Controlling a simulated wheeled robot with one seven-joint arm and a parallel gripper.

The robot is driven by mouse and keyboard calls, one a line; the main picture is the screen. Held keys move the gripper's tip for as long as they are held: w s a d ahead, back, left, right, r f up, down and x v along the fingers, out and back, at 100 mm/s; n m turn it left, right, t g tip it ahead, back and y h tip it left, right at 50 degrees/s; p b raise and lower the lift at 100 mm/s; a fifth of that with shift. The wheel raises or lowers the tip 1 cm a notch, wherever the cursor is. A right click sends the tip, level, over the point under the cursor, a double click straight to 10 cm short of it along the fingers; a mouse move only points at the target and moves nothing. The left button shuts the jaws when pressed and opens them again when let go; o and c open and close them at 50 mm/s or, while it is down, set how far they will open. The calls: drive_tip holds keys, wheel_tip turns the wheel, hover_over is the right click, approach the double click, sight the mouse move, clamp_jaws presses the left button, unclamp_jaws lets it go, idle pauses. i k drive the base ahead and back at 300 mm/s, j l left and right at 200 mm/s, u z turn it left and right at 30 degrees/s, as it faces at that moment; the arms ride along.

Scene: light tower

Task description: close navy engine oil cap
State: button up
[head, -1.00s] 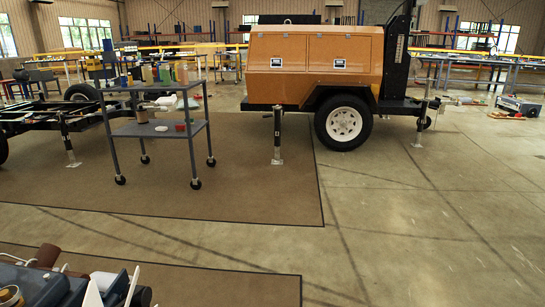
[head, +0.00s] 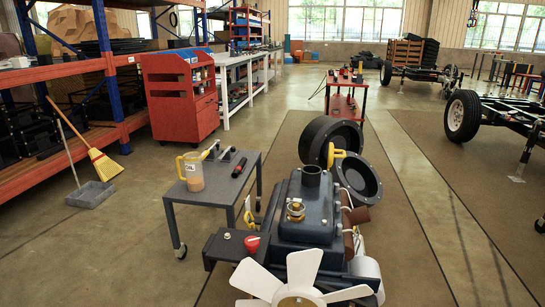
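The navy engine (head: 305,232) stands in the lower middle of the head view, with a white fan (head: 297,278) at its near end. A small brass-coloured fitting (head: 295,211) sits on its top cover and looks like the oil cap; I cannot tell whether it is open or closed. A dark upright cylinder (head: 311,178) stands behind it on the same top. A red round part (head: 251,242) is low on the engine's left side. My gripper is not in view.
A grey cart (head: 215,200) with a jug marked OIL (head: 190,172) stands close to the engine's left. A red cabinet (head: 182,95), a broom (head: 100,160) and a dustpan (head: 91,194) are farther left. Open floor lies at lower left and right of the engine.

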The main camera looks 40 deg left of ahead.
sight(332, 150)
drive_tip(key=i+l+u, duration=0.2)
drive_tip(key=u, duration=0.3)
drive_tip(key=i+l+u, duration=0.2)
drive_tip(key=l+u, duration=0.25)
drive_tip(key=i+l+u, duration=0.15)
drive_tip(key=u, duration=0.35)
drive_tip(key=l+u, duration=0.5)
drive_tip(key=i, duration=0.05)
